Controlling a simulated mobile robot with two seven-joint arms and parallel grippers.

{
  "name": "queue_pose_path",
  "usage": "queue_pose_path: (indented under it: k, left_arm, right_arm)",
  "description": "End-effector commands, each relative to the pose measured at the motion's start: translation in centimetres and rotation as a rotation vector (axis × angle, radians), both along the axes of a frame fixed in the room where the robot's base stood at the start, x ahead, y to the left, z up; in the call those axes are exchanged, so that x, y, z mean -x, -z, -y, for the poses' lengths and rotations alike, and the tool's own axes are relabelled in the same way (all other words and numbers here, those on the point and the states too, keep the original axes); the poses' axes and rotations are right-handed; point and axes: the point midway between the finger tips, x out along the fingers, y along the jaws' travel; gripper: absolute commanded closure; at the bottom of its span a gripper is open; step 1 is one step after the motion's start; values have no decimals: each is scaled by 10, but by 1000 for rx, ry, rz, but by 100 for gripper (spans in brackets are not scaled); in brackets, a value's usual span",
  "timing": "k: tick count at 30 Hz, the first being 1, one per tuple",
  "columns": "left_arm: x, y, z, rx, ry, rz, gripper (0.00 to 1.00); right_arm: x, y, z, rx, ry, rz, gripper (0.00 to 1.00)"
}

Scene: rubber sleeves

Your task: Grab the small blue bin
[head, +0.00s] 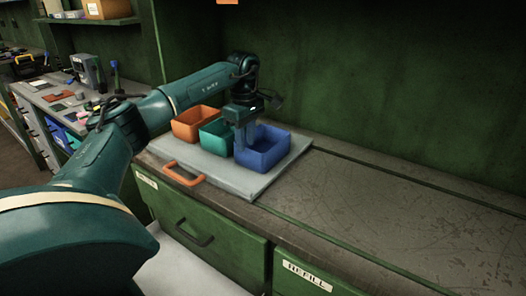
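The small blue bin (264,158) is an open-topped box at the right end of a row of three bins on a grey tray (240,186). My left gripper (245,138) points down at the bin's left part, close to the wall beside the green bin. Its fingers overlap the bin's rim in the head view. I cannot tell whether they touch or straddle the wall, or how far apart they are. My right gripper is not in view.
A teal-green bin (215,135) and an orange bin (194,122) stand left of the blue one. The tray has an orange handle (184,175) at its front. The counter (390,207) to the right is clear. A green wall (380,75) rises behind.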

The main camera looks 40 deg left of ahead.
Motion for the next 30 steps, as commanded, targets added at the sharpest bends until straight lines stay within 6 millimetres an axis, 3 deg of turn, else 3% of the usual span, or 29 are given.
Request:
queue_pose_path:
  k: [10,20,30]
  left_arm:
    - [0,46,3,1,0,-4,71]
    - [-1,52,3,1,0,0,72]
    - [-1,51,3,1,0,0,100]
  right_arm:
    - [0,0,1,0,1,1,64]
    - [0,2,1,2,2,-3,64]
    - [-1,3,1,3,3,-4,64]
